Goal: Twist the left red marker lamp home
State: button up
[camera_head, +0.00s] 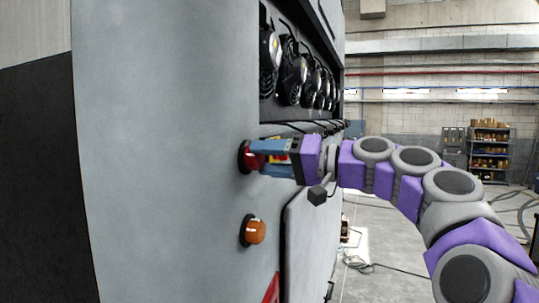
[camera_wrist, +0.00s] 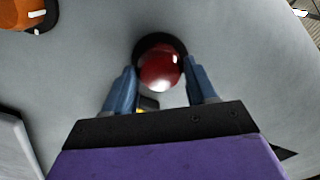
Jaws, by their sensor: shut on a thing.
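The red marker lamp (camera_head: 247,157) sits on the grey coach panel, above an orange lamp. In the wrist view the round red lens (camera_wrist: 160,68) shows with a dark ring (camera_wrist: 150,42) around its base. My gripper (camera_head: 262,158) reaches in from the right with its blue fingers on either side of the lamp. In the wrist view my gripper (camera_wrist: 160,85) has one finger at each side of the red lens, shut on it. The exact contact points are hard to see. The seating of the lamp against the panel is partly hidden by the fingers.
An orange lamp (camera_head: 253,230) is on the panel below; it also shows in the wrist view (camera_wrist: 28,14). A recess with several black fans (camera_head: 292,75) is above my gripper. Shelves (camera_head: 489,150) stand far back at the right.

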dwell(0.4)
jog(key=o, duration=0.7)
jog(key=shift+w, duration=0.1)
jog(key=shift+o, duration=1.4)
jog(key=shift+w+a+f, duration=0.1)
jog(key=shift+w+f, duration=0.05)
jog(key=shift+w, duration=0.1)
jog(key=shift+o, duration=0.4)
jog(key=shift+s+a, duration=0.1)
jog(key=shift+s, duration=0.15)
jog(key=b+v, duration=0.2)
jog(key=v, duration=1.5)
jog(key=shift+d, duration=0.3)
jog(key=shift+a, duration=0.15)
